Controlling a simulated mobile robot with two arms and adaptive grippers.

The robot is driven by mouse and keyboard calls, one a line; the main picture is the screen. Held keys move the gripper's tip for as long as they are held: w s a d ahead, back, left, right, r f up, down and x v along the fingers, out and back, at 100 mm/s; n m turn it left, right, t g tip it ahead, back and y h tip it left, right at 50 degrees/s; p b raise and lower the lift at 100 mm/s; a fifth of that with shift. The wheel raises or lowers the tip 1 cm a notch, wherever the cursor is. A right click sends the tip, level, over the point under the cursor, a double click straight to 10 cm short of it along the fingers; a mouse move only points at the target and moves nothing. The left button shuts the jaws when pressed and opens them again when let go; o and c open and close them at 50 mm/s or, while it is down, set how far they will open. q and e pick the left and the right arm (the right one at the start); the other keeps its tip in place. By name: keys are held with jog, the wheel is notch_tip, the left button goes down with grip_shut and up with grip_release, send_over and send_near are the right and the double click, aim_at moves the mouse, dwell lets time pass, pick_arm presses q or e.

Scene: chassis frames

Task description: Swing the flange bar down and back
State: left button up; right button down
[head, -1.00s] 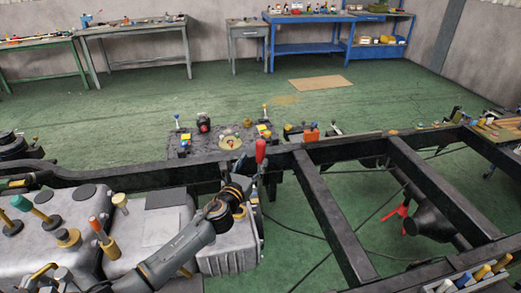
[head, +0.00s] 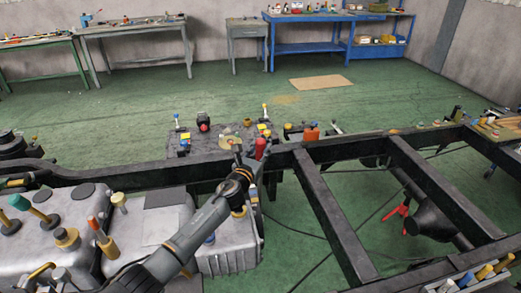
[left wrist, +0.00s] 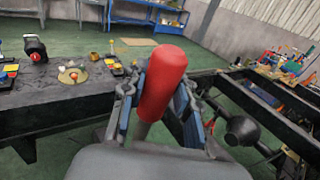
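The bar's red handle (head: 260,149) stands up close to the near chassis rail in the head view. In the left wrist view the red handle (left wrist: 162,78) fills the middle, leaning slightly, with a grey shaft below it. My left gripper (head: 246,158) is beside the handle in the head view and partly covers its surroundings. In the left wrist view my left gripper's fingers (left wrist: 155,104) are spread, one on each side of the handle. A small gap seems to show at the left finger; contact on the right is unclear. The bar's lower end is hidden. My right gripper is not in view.
The black chassis frame (head: 345,225) runs across the room. A grey ribbed casing (head: 232,248) lies below my left arm.

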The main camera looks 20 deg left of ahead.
pick_arm(q)
grip_shut()
jog(key=shift+s+d+f, duration=0.1)
jog(key=shift+f, duration=0.15)
jog(key=s+d+f+m+t+b, duration=0.1)
jog(key=s+d+t+b, duration=0.1)
jog(key=s+d+b, duration=0.2)
jog(key=s+b, duration=0.2)
jog(key=b, duration=0.2)
jog(key=shift+s+d+f+m+b, duration=0.2)
jog(key=shift+s+d+m+b, duration=0.05)
jog(key=shift+s+m+b, duration=0.15)
jog(key=o, duration=0.8)
grip_release()
jog(key=s, duration=0.4)
jog(key=s+f, duration=0.1)
jog(key=s, duration=0.2)
jog(key=s+f, duration=0.1)
jog(key=s, duration=0.3)
jog(key=shift+s+a+f, duration=0.1)
jog(key=shift+s+f, duration=0.05)
jog(key=shift+s, duration=0.2)
